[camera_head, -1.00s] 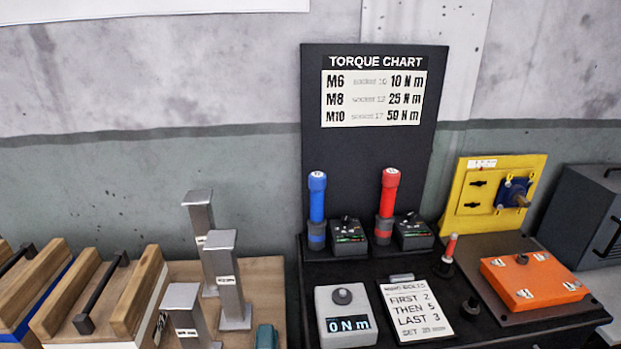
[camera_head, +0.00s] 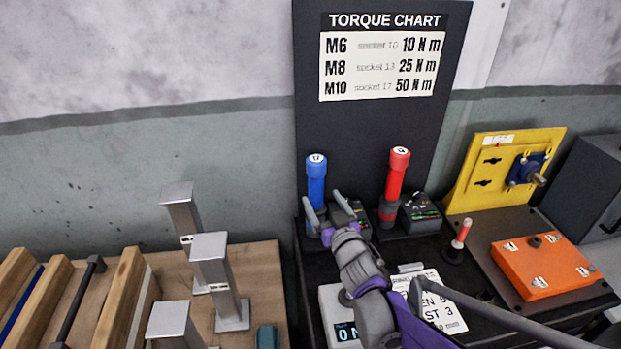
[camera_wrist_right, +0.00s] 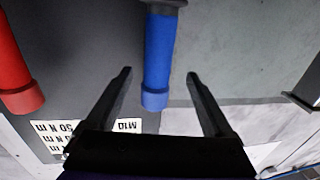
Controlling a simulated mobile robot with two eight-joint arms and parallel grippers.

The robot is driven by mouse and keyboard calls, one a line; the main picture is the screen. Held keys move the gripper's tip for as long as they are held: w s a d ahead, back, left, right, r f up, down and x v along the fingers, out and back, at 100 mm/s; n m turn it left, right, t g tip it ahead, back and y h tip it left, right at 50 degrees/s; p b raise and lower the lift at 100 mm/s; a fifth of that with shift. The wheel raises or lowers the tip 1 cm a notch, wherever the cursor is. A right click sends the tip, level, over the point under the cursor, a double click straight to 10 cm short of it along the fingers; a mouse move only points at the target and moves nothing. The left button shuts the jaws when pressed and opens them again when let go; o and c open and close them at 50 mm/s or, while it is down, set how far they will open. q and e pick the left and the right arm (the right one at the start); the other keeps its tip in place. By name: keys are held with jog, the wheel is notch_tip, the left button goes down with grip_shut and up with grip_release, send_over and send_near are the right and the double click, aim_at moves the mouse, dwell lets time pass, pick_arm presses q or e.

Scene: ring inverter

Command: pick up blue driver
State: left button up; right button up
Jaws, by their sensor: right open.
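The blue driver (camera_head: 316,182) stands upright on the dark bench in front of the torque chart board. My right gripper (camera_head: 325,208) is open, in front of the driver's lower part in the head view, where its fingers and arm hide some of the driver's base. In the right wrist view the blue driver (camera_wrist_right: 159,58) lies between the lines of the two open fingers (camera_wrist_right: 159,75), with nothing held. Whether a finger touches it cannot be told. My left gripper does not show.
A red driver (camera_head: 396,173) stands right of the blue one, with a dark box (camera_head: 420,213) beside it. A torque chart board (camera_head: 375,130) rises behind. A yellow fixture (camera_head: 487,190) and an orange block (camera_head: 540,268) are at right; grey metal posts (camera_head: 218,275) are at left.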

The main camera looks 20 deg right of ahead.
aim_at(318, 189)
jog(key=w, duration=0.3)
jog(key=shift+w+d+r, duration=0.15)
jog(key=shift+w+d, duration=0.05)
jog(key=shift+w, duration=0.05)
jog(key=w, duration=0.2)
jog(key=w+p, duration=0.1)
jog(key=w, duration=0.3)
jog(key=shift+w+d+f, duration=0.2)
jog(key=shift+d+f, duration=0.15)
jog(key=shift+d, duration=0.05)
jog(key=shift+s, duration=0.1)
jog(key=shift+c, duration=1.1)
grip_shut()
